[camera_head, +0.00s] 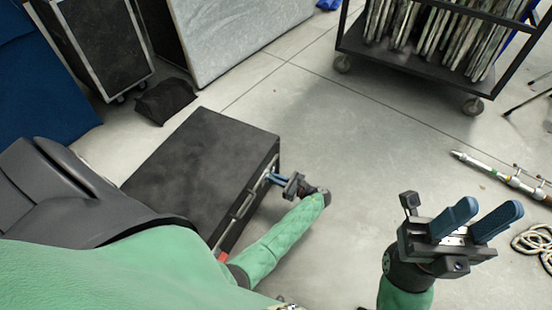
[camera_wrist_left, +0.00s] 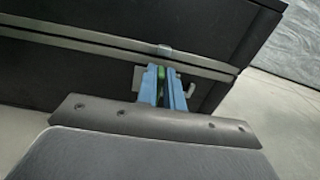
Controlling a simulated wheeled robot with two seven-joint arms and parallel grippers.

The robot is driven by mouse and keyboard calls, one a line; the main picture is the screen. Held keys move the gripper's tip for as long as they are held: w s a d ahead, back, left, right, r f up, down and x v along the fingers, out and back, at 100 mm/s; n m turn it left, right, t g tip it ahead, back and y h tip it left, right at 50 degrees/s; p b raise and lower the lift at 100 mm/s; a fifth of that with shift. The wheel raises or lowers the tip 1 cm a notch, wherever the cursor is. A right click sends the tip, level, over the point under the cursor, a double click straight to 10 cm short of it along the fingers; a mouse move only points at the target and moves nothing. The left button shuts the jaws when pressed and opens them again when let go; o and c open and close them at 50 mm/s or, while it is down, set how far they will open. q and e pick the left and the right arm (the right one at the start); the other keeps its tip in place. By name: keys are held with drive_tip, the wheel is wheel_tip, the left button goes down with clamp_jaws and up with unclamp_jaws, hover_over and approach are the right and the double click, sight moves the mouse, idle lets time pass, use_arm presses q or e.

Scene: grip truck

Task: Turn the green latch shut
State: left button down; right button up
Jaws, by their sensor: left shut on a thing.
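The green latch (camera_wrist_left: 160,74) shows in the left wrist view, between the blue fingers of my left gripper (camera_wrist_left: 162,72). It sits on the front of a black case (camera_wrist_left: 85,75) with a metal strip along it. My left gripper is shut on the green latch, and the fingers hide most of it. In the head view my left gripper (camera_head: 272,177) reaches the right side of the black case (camera_head: 200,160); the latch itself is hidden there. A red latch (camera_head: 223,256) shows near the case's lower end. My right gripper (camera_head: 478,220) is open and empty, away from the case.
A black wheeled cart (camera_head: 430,68) stands at the back right. A silver pole (camera_head: 490,172) and coiled rope (camera_head: 533,240) lie at the right. A dark bag (camera_head: 165,100) lies behind the case. The floor (camera_head: 350,130) between case and cart is clear.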

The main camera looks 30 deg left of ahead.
use_arm(q)
drive_tip(key=shift+n, duration=0.3)
drive_tip(key=n, duration=0.1)
drive_tip(key=n+p, duration=0.1)
drive_tip(key=shift+s+n+p, duration=0.3)
drive_tip(key=shift+s+n, duration=0.05)
drive_tip(key=shift+n, duration=0.05)
drive_tip(key=shift+s+d+f+n, duration=0.1)
drive_tip(key=shift+s+n, duration=0.05)
drive_tip(key=shift+n, duration=0.75)
drive_tip(key=n, duration=0.2)
drive_tip(key=shift+s+f+n, duration=0.25)
drive_tip(key=shift+n, duration=0.05)
drive_tip(key=n+b, duration=0.1)
drive_tip(key=n, duration=0.2)
drive_tip(key=f+n+b, duration=0.1)
drive_tip(key=n, duration=0.2)
drive_tip(key=n+b, duration=0.1)
drive_tip(key=n, duration=0.3)
drive_tip(key=shift+s+d+f, duration=0.1)
drive_tip(key=shift+s+f, duration=0.3)
